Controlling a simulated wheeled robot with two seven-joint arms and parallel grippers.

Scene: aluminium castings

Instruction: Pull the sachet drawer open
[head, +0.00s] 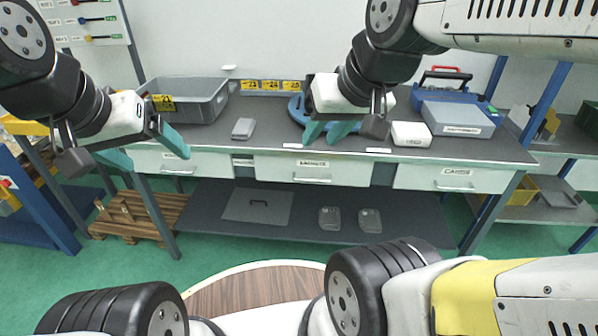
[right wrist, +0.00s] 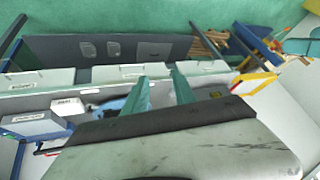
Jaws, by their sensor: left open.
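The sachet drawer (head: 350,172) is the middle drawer under the grey workbench. Its white front carries a label that seems to read SACHETS, with a bar handle (head: 312,180) below it. It looks shut. It also shows in the right wrist view (right wrist: 110,73). My right gripper (head: 327,131) is open and empty, above the bench edge over this drawer in the picture. Its two teal fingers stand apart in the right wrist view (right wrist: 160,92). My left gripper (head: 146,150) is open and empty in front of the left end of the bench, clear of the sachet drawer.
The cards drawer (head: 480,180) is at right, another drawer (head: 205,165) at left. A lower shelf (head: 300,232) lies below; a pallet (head: 125,225) stands left.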

